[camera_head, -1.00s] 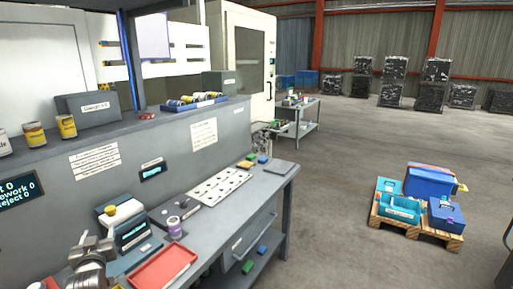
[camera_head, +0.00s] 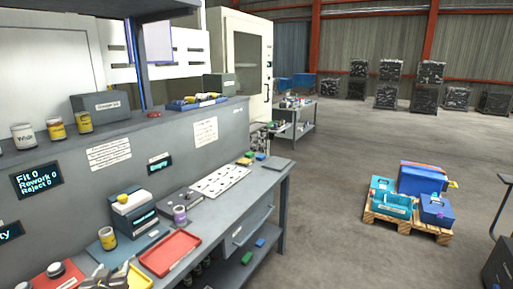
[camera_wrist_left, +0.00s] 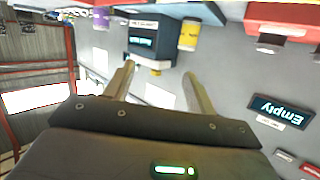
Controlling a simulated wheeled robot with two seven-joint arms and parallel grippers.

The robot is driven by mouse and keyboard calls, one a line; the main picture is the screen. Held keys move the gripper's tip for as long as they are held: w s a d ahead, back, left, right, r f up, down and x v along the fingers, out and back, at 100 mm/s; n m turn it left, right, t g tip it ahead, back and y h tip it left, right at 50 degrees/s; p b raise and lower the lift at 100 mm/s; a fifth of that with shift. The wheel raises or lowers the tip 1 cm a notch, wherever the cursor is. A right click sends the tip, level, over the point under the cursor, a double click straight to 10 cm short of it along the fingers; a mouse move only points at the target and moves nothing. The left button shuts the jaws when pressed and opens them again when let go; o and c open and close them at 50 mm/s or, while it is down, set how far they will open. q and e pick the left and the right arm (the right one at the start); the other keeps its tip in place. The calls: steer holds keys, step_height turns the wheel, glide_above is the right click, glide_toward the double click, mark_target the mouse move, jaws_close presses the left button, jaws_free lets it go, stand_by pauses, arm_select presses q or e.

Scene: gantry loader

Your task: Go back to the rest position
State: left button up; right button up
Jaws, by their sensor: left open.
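My left gripper (camera_head: 108,277) shows at the bottom left of the head view, low over the front of the grey workbench (camera_head: 215,222). In the left wrist view its two fingers (camera_wrist_left: 160,85) stand apart with nothing between them. The bench, a device with a dark display (camera_wrist_left: 145,42) and a yellow can (camera_wrist_left: 189,35) show beyond them. My right gripper is not in view.
A red tray (camera_head: 170,252) and a yellow can (camera_head: 108,238) are near my left gripper. A device with a yellow-topped part (camera_head: 133,210) stands behind the tray. A pallet with blue boxes (camera_head: 408,225) is on the floor at right. Open floor lies between.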

arm_select(q)
steer(key=s+d+f+m+g+h, duration=0.2)
steer(key=s+d+f+g, duration=0.1)
steer(key=s+d+f, duration=0.4)
steer(key=s+d+f+m+g+h, duration=0.15)
steer(key=s+d+f, duration=0.25)
steer(key=s, duration=0.5)
steer(key=s+d+f+m+g+h, duration=0.1)
steer(key=s+d+g, duration=0.25)
steer(key=s, duration=0.65)
steer(key=s+d+f+m+g+h, duration=0.1)
steer(key=s+d+f+g, duration=0.2)
steer(key=s, duration=0.6)
step_height(320, 180, down, 26)
steer(key=s+g, duration=0.1)
steer(key=s, duration=0.1)
steer(key=s+a+f+g, duration=0.1)
steer(key=s+a+f, duration=0.1)
steer(key=s+f, duration=1.3)
steer(key=shift+s+f+b, duration=0.25)
steer(key=shift+s+b, duration=0.1)
steer(key=shift+b, duration=0.1)
